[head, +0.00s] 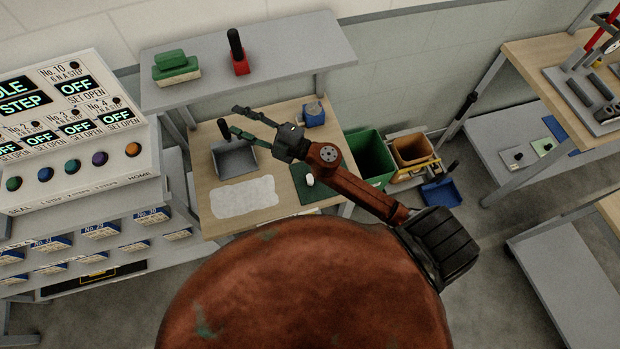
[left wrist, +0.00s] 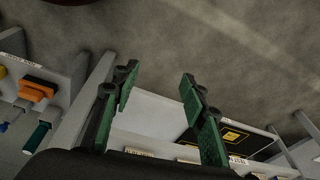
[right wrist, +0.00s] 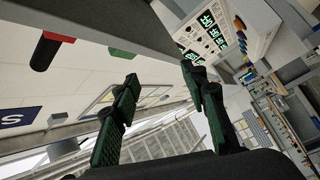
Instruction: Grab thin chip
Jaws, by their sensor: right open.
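I cannot pick out the thin chip for certain in any view. Small flat squares, one pale (head: 515,156) and one green (head: 543,147), lie on the grey lower shelf at the right in the head view, too small to identify. My right gripper (head: 230,118) is open and empty above the wooden table (head: 205,165); its spread fingers also show in the right wrist view (right wrist: 160,76). My left gripper (left wrist: 160,80) shows only in the left wrist view, open and empty, with bare floor and labelled drawers beyond its fingers.
The wooden table holds a grey dustpan-like tray (head: 235,158), a white sheet (head: 245,197), a dark green mat (head: 308,192) and a blue container (head: 313,115). A control panel (head: 75,140) stands left, a raised grey shelf (head: 290,50) behind, and a green bin (head: 372,158) right.

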